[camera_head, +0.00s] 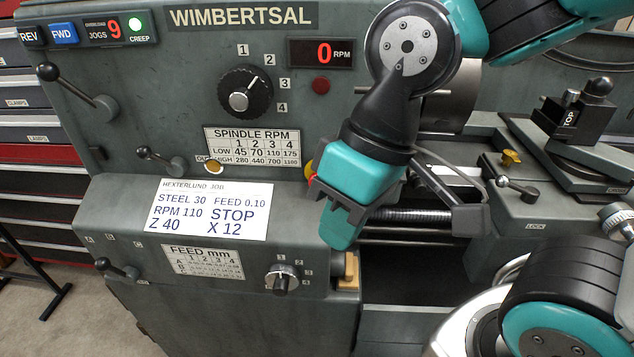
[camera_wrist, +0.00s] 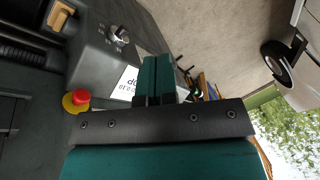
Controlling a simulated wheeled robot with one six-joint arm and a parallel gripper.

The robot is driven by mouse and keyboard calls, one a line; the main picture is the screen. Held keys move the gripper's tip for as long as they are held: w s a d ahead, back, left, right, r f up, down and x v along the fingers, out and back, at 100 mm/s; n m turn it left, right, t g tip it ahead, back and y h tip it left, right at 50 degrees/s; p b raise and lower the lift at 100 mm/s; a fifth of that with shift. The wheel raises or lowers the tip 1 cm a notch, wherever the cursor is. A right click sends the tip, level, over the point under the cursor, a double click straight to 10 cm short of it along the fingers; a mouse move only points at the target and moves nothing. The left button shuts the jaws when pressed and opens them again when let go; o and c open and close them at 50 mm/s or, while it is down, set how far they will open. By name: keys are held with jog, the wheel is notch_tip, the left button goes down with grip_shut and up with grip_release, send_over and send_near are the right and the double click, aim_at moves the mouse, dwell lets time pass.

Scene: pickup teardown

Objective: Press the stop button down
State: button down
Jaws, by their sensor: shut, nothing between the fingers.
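The stop button is a red mushroom head on a round yellow base. In the wrist view the stop button (camera_wrist: 81,97) shows whole, left of my gripper's fingers, on the dark face of the lathe. In the head view only a sliver of the stop button (camera_head: 311,172) shows, at the left edge of my gripper; the rest is hidden behind it. My gripper (camera_head: 341,236) is shut and empty, its teal fingers pointing down in front of the lathe. In the wrist view my gripper (camera_wrist: 157,78) is beside the button, and no contact shows.
The lathe headstock carries a speed knob (camera_head: 245,94), a feed knob (camera_head: 283,279), levers and a white job card (camera_head: 211,208) left of my gripper. The display (camera_head: 320,53) reads 0 RPM. The tool post (camera_head: 579,110) stands at right. Open floor lies at the lower left.

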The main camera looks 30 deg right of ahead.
jog(key=w+f+m+t+h+p, duration=0.1)
jog(key=w+m+h+p, duration=0.3)
jog(key=w+m, duration=0.4)
jog(key=w+a+f+m+t+h+p, duration=0.1)
jog(key=w+m+h+p, duration=0.4)
jog(key=m, duration=1.6)
jog(key=w+f+h, duration=0.1)
jog(key=w, duration=0.2)
jog(key=shift+a+f+h, duration=0.25)
jog(key=shift+f+h, duration=0.05)
jog(key=shift+f, duration=0.05)
jog(key=p+x, duration=0.3)
jog(key=x, duration=0.7)
jog(key=shift+d+p, duration=0.15)
jog(key=shift+p, duration=0.15)
jog(key=w+d+p, duration=0.1)
jog(key=w, duration=0.2)
jog(key=shift+d+p, duration=0.35)
jog(key=shift+p, duration=0.05)
jog(key=shift+w+d, duration=0.15)
jog(key=shift+w, duration=0.15)
